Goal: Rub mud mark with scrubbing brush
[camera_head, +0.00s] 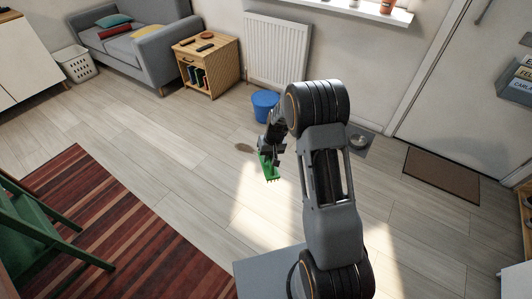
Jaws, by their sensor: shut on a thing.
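My gripper (272,150) is shut on a green scrubbing brush (268,167). The brush hangs below the fingers, with bristles showing at its lower end. A brownish mud mark (243,148) lies on the pale plank floor, just left of my gripper in the picture. The brush appears apart from the mark; its height above the floor is hard to tell. My arm hides part of the floor to the right of the brush.
A blue bucket (265,104) stands behind the gripper near the radiator (275,48). A grey mat with a metal bowl (358,140) lies right of my arm. A striped rug (130,225) and green chair (45,225) are at left. Floor around the mark is clear.

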